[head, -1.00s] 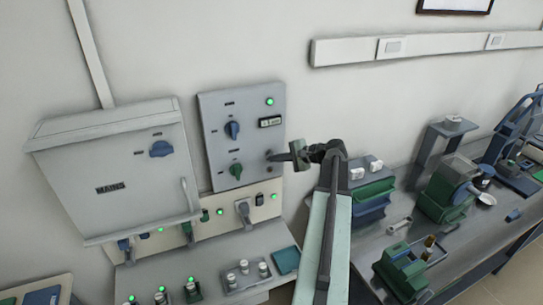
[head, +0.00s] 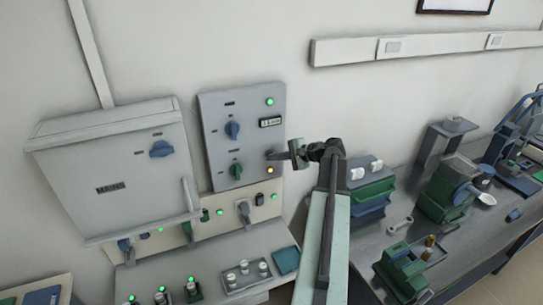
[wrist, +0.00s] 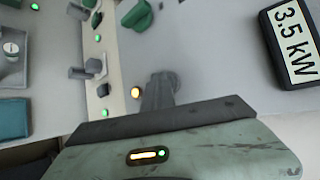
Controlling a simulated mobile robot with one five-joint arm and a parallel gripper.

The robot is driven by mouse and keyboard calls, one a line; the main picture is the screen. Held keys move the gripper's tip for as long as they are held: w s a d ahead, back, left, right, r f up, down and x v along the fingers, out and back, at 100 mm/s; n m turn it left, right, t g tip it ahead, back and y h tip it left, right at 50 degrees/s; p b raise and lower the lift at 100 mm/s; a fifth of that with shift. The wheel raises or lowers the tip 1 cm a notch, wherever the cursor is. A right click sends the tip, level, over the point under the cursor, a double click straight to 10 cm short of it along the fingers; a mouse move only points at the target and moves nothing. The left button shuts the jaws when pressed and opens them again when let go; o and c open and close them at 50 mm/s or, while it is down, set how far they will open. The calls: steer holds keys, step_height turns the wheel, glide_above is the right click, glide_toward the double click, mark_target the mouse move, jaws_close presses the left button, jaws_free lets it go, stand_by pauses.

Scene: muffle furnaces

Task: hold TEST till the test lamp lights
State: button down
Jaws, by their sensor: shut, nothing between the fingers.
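The grey control panel (head: 215,110) is on the wall, with a blue knob (head: 232,130), a green knob (head: 236,171) and a small display (head: 271,122). In the wrist view the display reads 3.5 kW (wrist: 292,42). An amber lamp (head: 270,170) at the panel's lower right is lit; it also shows in the wrist view (wrist: 136,92). My gripper (head: 273,155) is shut and empty, its tips at the panel face just above this lamp. The TEST button is not seen; the tips cover that spot, and contact cannot be told.
A green lamp (head: 269,101) glows at the panel's top. Left is the grey MAINS box (head: 115,170) with a blue knob. Below is a strip of switches (head: 262,200) with lit green lamps. A bench (head: 420,235) with several devices stands to the right.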

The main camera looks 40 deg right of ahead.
steer(key=shift+s, duration=0.1)
steer(key=shift+s+a, duration=0.3)
steer(key=shift+s, duration=0.4)
steer(key=s, duration=0.1)
steer(key=s+a, duration=0.1)
steer(key=s, duration=0.1)
steer(key=s+a, duration=0.1)
steer(key=shift+s, duration=0.35)
steer(key=shift+d, duration=0.1)
stand_by(0.3)
